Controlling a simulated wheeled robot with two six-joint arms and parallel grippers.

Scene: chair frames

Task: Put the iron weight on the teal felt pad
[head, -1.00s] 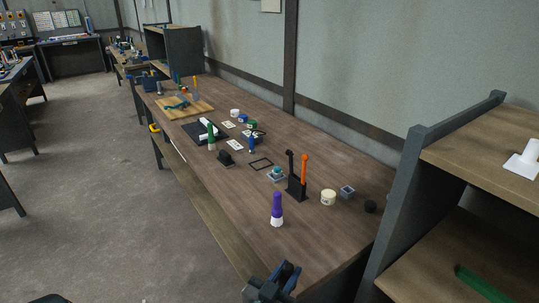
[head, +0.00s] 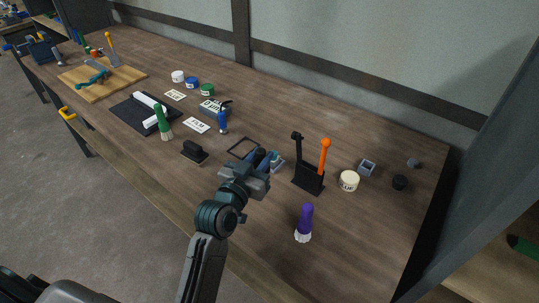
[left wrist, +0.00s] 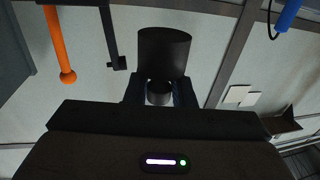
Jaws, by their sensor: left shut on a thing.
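My left gripper (head: 262,163) is over the middle of the bench and shut. In the left wrist view it holds a dark cylinder (left wrist: 163,50) with a smaller round part, which I take as the iron weight. In the head view the held thing is mostly hidden by the gripper. A small teal and grey-blue square piece (head: 277,161) lies right by the gripper, partly covered by it; I take it as the teal felt pad, but cannot be sure. Whether the weight touches it I cannot tell. My right gripper is not in view.
A black stand with an orange rod (head: 308,178) rises just right of the gripper. A black-handled block (head: 194,152) and a black frame (head: 243,147) are left.

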